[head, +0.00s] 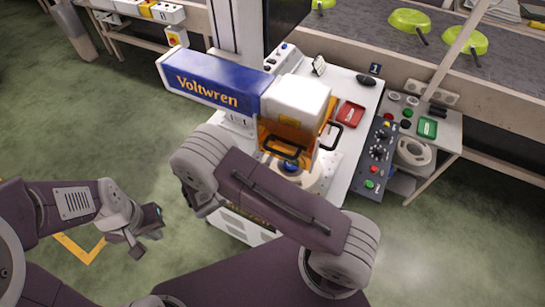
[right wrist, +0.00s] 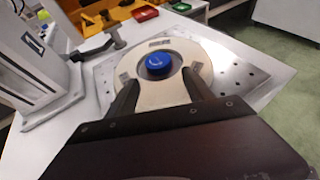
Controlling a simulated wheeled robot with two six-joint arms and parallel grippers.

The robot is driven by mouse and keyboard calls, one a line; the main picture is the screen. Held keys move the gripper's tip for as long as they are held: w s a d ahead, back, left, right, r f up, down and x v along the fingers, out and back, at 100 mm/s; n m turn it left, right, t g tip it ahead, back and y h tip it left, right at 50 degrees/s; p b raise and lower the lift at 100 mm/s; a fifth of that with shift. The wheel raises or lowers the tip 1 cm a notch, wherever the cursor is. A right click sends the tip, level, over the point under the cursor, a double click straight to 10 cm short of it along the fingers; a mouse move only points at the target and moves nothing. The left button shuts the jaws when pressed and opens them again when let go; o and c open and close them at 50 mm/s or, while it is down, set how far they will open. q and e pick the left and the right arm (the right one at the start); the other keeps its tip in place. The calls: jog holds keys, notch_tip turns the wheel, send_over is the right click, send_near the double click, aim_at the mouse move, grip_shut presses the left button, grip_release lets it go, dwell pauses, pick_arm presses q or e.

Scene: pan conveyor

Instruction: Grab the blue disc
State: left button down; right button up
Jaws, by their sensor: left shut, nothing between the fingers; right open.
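The blue disc (head: 290,165) sits in the middle of a pale round fixture (head: 313,183) on the machine's worktop, below the orange guard. In the right wrist view the blue disc (right wrist: 158,64) shows clearly, with a mark on its top. My right gripper (right wrist: 158,76) is open, its two dark fingers reaching over the fixture on either side of the disc, with visible space between them and it. In the head view my own arm hides the right gripper. My left gripper (head: 146,232) is shut and empty, low over the green floor at the left, far from the disc.
The blue and white Voltwren machine head (head: 215,84) and orange guard (head: 285,134) stand over the fixture. A control panel (head: 377,155) and red tray (head: 351,114) are to the right. A conveyor (head: 390,45) with green pans runs behind. Open floor lies left.

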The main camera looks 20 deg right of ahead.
aim_at(289, 165)
jog(key=shift+a+n+t, duration=0.3)
jog(key=shift+a+t, duration=0.05)
jog(key=shift+t, duration=0.05)
jog(key=shift+s+d+r, duration=0.15)
jog(key=x, duration=0.4)
jog(key=shift+p, duration=0.3)
jog(key=shift+d, duration=0.2)
jog(key=x, duration=0.5)
jog(key=shift+d+r+p, duration=0.2)
jog(key=shift+p, duration=0.1)
jog(key=shift+a+r, duration=0.1)
jog(key=shift+c, duration=1)
pick_arm(q)
jog(key=shift+s+d+r, duration=0.1)
jog(key=shift+s+r, duration=0.3)
jog(key=shift+r, duration=0.25)
pick_arm(e)
jog(key=c, duration=1.1)
